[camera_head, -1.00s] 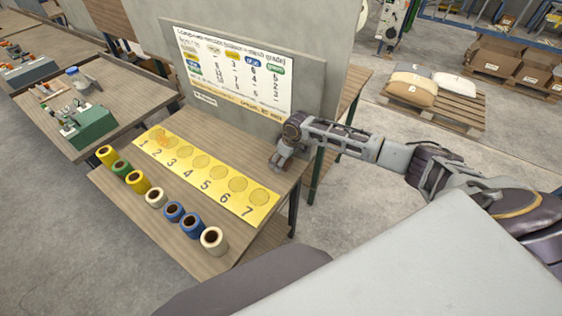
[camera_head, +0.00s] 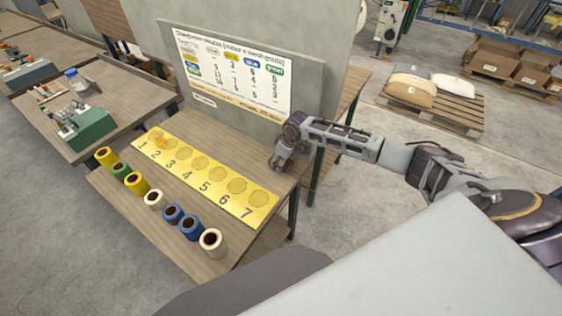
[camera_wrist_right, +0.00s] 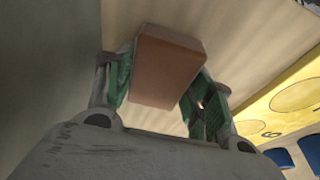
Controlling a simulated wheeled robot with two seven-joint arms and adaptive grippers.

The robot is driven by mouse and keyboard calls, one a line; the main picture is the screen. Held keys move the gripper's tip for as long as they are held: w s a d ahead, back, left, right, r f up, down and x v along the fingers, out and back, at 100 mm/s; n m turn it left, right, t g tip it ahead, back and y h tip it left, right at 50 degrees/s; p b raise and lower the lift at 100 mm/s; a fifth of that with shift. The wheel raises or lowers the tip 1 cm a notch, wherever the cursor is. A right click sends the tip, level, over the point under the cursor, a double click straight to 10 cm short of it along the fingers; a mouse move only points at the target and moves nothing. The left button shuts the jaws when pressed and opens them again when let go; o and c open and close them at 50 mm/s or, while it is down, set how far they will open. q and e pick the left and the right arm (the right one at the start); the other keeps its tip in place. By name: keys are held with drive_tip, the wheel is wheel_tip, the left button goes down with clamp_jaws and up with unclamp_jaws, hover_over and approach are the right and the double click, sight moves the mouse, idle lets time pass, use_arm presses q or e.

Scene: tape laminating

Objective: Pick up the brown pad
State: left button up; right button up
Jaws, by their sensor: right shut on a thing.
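The brown pad (camera_wrist_right: 168,67) is a block with a plain brown face, held between the green-lined fingers of my right gripper (camera_wrist_right: 160,80) in the right wrist view. In the head view my right gripper (camera_head: 281,163) is low at the right back part of the wooden table, near the upright board; the pad is hidden there. I cannot tell whether the pad touches the table. My left gripper is out of view.
A yellow strip (camera_head: 212,196) with circles numbered 1 to 7 lies on the table (camera_head: 140,213). Several tape rolls (camera_head: 154,200) in yellow, green, white and blue stand in a row in front of it. An upright board with a chart (camera_head: 235,75) stands behind.

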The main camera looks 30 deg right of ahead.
drive_tip(key=shift+r, duration=0.1)
drive_tip(key=r+b, duration=0.1)
drive_tip(key=r, duration=0.6)
drive_tip(key=shift+a+r, duration=0.2)
drive_tip(key=s+a, duration=0.3)
drive_tip(key=a, duration=0.2)
drive_tip(key=s+a+b, duration=0.1)
drive_tip(key=s+a, duration=0.2)
drive_tip(key=a, duration=0.2)
drive_tip(key=s+a, duration=0.3)
drive_tip(key=a, duration=0.3)
drive_tip(key=shift+s+a+f, duration=0.1)
drive_tip(key=shift+s+f, duration=0.1)
drive_tip(key=shift+s, duration=0.1)
drive_tip(key=shift+s+a+b, duration=0.2)
drive_tip(key=shift+a+b, duration=0.1)
